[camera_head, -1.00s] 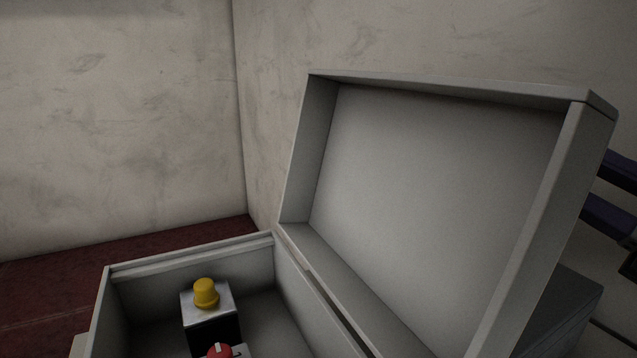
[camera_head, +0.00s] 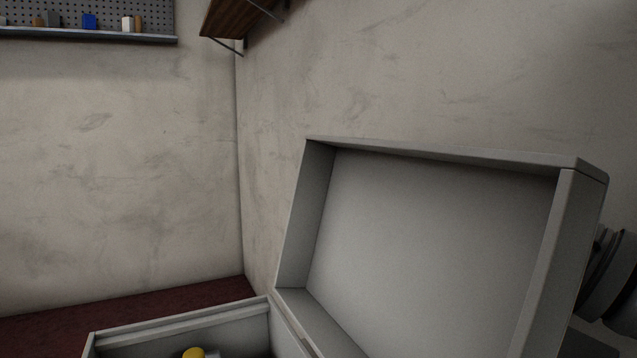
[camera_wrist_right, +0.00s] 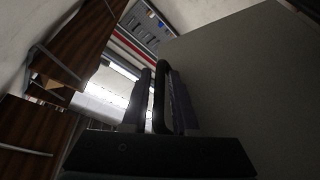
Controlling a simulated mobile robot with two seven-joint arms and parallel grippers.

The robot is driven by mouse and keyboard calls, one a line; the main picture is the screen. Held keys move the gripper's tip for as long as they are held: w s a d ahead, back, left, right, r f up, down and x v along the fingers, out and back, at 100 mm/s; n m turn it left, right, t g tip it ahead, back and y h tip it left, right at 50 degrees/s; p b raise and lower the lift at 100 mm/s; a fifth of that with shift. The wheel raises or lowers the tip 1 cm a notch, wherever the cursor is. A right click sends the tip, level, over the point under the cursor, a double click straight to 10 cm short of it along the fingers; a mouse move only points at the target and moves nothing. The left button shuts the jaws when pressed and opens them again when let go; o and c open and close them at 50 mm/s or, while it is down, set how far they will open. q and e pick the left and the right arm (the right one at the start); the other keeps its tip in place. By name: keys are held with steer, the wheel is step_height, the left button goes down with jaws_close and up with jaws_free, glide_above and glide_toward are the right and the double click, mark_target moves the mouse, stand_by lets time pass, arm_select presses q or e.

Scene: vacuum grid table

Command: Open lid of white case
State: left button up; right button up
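The white case (camera_head: 180,330) is at the bottom of the head view, only its upper rim showing. Its lid (camera_head: 430,250) stands raised, tilted back, inner face toward me. A yellow knob (camera_head: 194,353) inside the case just shows at the bottom edge. My right arm shows partly behind the lid's right edge; its fingers are hidden there. In the right wrist view my right gripper (camera_wrist_right: 160,100) has its fingers apart, with a dark bar between them; I cannot tell what the bar belongs to. A large grey surface, apparently the lid, is beside it. My left gripper is not in view.
A dark red surface (camera_head: 130,305) lies behind the case. Plain walls meet in a corner behind it. A wooden shelf (camera_head: 235,17) and a pegboard ledge (camera_head: 90,36) are high up. Brown wooden panels (camera_wrist_right: 75,40) are left in the right wrist view.

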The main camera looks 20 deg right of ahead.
steer(key=shift+c, duration=0.3)
jaws_close()
stand_by(1.1)
